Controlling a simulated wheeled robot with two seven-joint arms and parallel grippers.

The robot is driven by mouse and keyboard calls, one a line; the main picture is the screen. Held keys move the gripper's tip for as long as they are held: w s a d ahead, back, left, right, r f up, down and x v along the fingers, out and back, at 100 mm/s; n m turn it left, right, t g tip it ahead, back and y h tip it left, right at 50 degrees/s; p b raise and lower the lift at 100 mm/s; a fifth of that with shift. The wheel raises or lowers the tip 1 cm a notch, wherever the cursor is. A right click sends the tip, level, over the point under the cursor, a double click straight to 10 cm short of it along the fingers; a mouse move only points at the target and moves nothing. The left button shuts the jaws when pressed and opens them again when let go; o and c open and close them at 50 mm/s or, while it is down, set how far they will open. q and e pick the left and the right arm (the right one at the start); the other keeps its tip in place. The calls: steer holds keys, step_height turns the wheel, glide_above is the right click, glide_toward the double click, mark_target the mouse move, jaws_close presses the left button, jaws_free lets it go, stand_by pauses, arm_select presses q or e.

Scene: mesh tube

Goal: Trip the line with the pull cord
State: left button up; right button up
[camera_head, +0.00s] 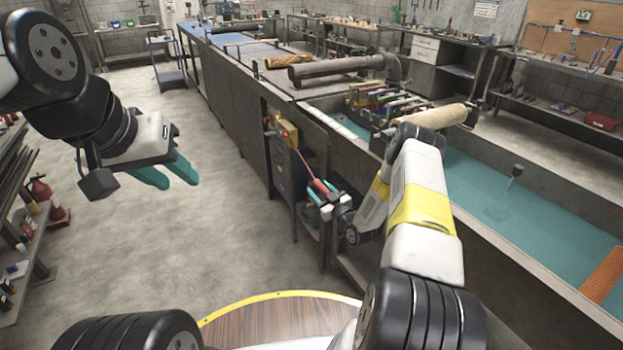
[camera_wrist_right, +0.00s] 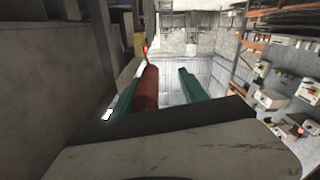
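The pull cord (camera_head: 306,165) runs down at a slant from a yellow switch box (camera_head: 288,133) on the side of the machine line to a red handle (camera_head: 321,187). My right gripper (camera_head: 323,198) is at the handle with its teal fingers apart. In the right wrist view the red handle (camera_wrist_right: 147,88) lies between the fingers, close beside the left one, with a clear gap to the right one. My left gripper (camera_head: 180,178) hangs over open floor at the left, far from the cord, its teal fingers apart and empty.
The long machine line (camera_head: 235,110) and a teal-floored trough (camera_head: 480,185) lie beside my right arm. A shelf (camera_head: 30,250) stands at the far left. The floor between is clear.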

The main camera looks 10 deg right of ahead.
steer(key=v, duration=0.7)
steer(key=shift+s, duration=0.3)
steer(key=shift+d, duration=0.1)
steer(key=v, duration=0.9)
stand_by(0.4)
stand_by(0.5)
